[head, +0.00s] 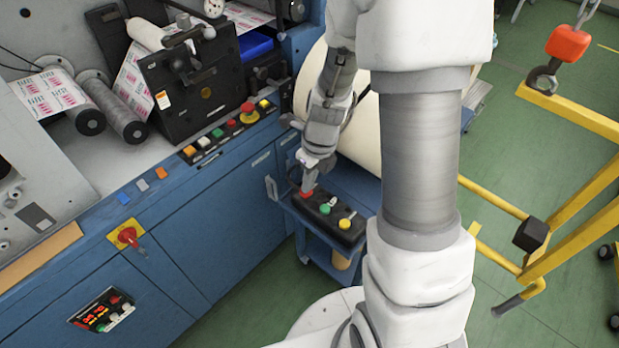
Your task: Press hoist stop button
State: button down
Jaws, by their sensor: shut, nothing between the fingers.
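A black button box (334,222) lies on the blue cart. It carries a red button (307,191) at its far left end, a green button (325,209) in the middle and a yellow button (345,223) at the near right end. No lettering on the box is legible, so I cannot confirm which button is the hoist stop. My gripper (310,179) is shut and empty, pointing down right over the red button and partly covering it. I cannot tell whether the fingertips touch the button.
The blue cart (300,213) stands beside the blue machine cabinet (190,220). A large cream roll (358,150) is close behind my gripper. A separate button row (225,130) lies along the machine's edge. A yellow hoist frame (565,225) with an orange-red hook block (568,43) stands at right.

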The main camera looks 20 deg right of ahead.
notch_tip(320, 180, down, 2)
jog(key=shift+f+b, duration=0.1)
jog(key=shift+b, duration=0.3)
jog(key=shift+s, duration=0.1)
